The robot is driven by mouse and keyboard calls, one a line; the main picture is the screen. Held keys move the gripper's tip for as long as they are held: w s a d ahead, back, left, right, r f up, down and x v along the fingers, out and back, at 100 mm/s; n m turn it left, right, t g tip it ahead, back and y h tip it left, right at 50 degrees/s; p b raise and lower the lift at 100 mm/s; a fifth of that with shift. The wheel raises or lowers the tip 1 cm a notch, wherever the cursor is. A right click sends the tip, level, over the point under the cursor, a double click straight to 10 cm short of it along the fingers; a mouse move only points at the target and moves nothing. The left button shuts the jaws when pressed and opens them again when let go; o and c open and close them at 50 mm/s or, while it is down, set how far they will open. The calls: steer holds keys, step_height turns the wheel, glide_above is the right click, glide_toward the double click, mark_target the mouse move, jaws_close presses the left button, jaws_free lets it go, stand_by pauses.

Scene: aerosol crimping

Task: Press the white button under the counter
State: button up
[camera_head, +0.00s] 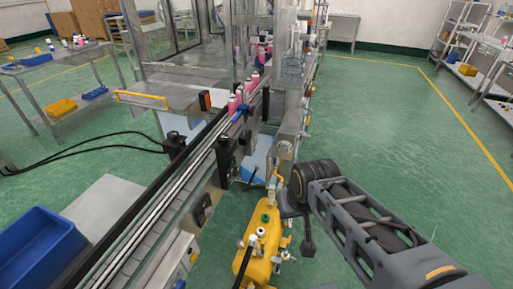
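I cannot make out a white button for certain. A pale box (181,262) with small controls sits under the near part of the conveyor (150,215), low in the picture; its controls are too small to tell apart. My arm comes in from the lower right and reaches to the right side of the conveyor. My gripper (306,232) is at its end, dark and seen mostly from behind, beside the yellow tank and apart from the pale box. Whether its fingers are open or shut does not show.
A yellow tank (262,240) with valves stands close left of my gripper. Pink cans (234,104) stand on the conveyor. A blue bin (38,247) is at lower left. A metal bench (62,66) stands at upper left. The green floor on the right is free.

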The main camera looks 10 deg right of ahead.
jaws_close()
stand_by(1.4)
